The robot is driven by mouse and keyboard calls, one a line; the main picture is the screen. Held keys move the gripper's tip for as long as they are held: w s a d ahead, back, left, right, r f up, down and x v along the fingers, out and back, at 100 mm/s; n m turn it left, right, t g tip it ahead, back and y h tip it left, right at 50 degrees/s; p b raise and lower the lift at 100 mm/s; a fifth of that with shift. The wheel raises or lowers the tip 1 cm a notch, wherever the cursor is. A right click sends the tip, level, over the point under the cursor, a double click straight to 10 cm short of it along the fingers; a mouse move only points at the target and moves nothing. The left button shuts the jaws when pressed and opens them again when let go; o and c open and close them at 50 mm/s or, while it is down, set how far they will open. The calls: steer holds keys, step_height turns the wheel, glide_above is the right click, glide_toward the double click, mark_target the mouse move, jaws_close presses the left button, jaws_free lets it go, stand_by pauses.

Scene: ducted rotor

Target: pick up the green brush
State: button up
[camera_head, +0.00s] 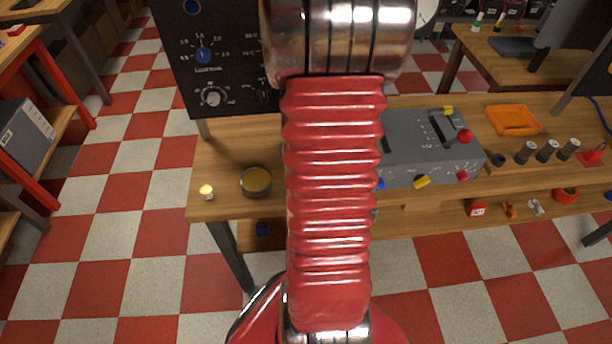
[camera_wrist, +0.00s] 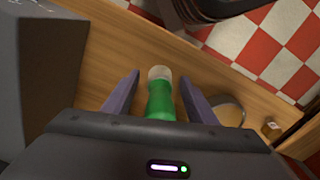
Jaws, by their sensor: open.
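The green brush (camera_wrist: 161,102) shows in the wrist view, with a green body and a pale, whitish end. It is between the two fingers of my gripper (camera_wrist: 160,76), with a visible gap on each side. My gripper is open, and its palm hides the near end of the brush. I cannot tell how far the brush is from the palm. In the head view my red arm covers the brush and the gripper.
A grey control box (camera_head: 428,148) stands on the wooden bench (camera_head: 225,160), right of my arm. A round tin (camera_head: 256,182) and a small yellow-topped piece (camera_head: 206,191) are at left. A black panel (camera_head: 215,60) stands behind. An orange tray (camera_head: 512,120) lies farther right.

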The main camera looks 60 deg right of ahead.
steer(key=shift+c, duration=0.2)
steer(key=c, duration=1.1)
